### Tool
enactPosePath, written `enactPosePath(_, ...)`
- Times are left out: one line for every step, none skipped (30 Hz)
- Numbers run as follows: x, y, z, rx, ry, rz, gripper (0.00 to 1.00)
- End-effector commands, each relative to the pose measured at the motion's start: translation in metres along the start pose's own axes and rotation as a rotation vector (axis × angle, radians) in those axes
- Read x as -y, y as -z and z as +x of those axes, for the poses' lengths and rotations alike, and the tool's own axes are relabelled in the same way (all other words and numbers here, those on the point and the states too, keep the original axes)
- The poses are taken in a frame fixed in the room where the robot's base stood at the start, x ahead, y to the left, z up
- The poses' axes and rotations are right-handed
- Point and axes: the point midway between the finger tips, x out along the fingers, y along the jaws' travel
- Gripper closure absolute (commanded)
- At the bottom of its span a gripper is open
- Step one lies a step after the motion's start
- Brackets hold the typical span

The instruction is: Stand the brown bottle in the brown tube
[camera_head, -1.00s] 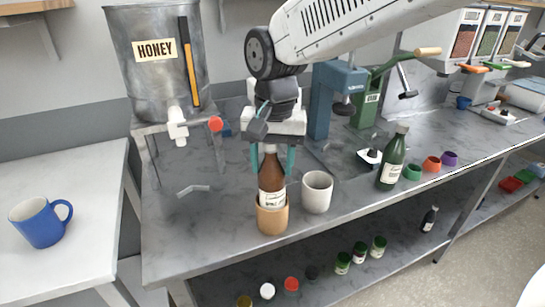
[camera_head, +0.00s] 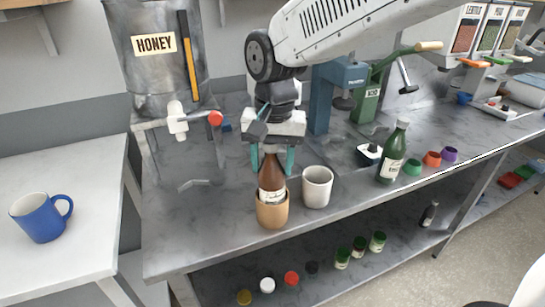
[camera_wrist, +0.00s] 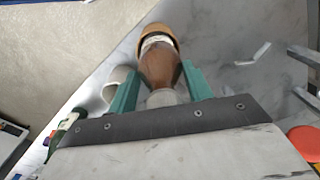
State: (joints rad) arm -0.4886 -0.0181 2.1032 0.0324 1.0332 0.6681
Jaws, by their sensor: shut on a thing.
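The brown bottle (camera_head: 271,174) stands upright with its lower part inside the brown tube (camera_head: 272,213), near the front edge of the metal bench. Its white label shows partly above the tube's rim. My gripper (camera_head: 272,160) is above the tube, its teal fingers on both sides of the bottle's upper part, shut on it. In the wrist view the bottle (camera_wrist: 158,66) lies between the teal fingers (camera_wrist: 160,88), with the tube (camera_wrist: 158,34) around its far end. The bottle's base is hidden inside the tube.
A white cup (camera_head: 317,188) stands close to the right of the tube. A green bottle (camera_head: 393,155) and small coloured cups are farther right. A honey tank (camera_head: 155,75) with a tap (camera_head: 177,120) stands at the left. Bench space left of the tube is mostly clear.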

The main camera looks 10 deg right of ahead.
Motion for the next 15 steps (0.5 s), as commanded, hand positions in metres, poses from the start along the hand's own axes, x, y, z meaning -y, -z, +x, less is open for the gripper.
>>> enactPosePath(0.0002,0.0002,0.0011,-0.001,0.001,0.0,1.0)
enactPosePath(0.0001,0.0002,0.0019,-0.001,0.001,0.0,1.0)
enactPosePath(0.0001,0.0001,0.0031,0.0,0.0,0.0,1.0)
enactPosePath(0.0,0.0001,0.0039,0.0,0.0,0.0,1.0)
enactPosePath(0.0,0.0,0.0048,0.0,0.0,0.0,1.0)
enactPosePath(-0.0001,0.0,0.006,0.0,0.0,0.0,1.0)
enactPosePath(-0.0001,0.0,0.0069,0.0,0.0,0.0,1.0)
enactPosePath(-0.0002,-0.0001,0.0077,0.0,0.0,0.0,1.0)
enactPosePath(-0.0002,-0.0001,0.0087,0.0,0.0,0.0,1.0)
enactPosePath(-0.0002,-0.0001,0.0092,0.0,0.0,0.0,1.0)
enactPosePath(-0.0002,-0.0001,0.0097,0.0,0.0,0.0,1.0)
enactPosePath(-0.0002,0.0,0.01,0.0,0.0,0.0,1.0)
enactPosePath(-0.0002,0.0,0.0101,0.0,0.0,0.0,1.0)
enactPosePath(-0.0002,0.0,0.0101,0.0,0.0,0.0,1.0)
enactPosePath(-0.0002,0.0,0.0101,0.0,0.0,0.0,1.0)
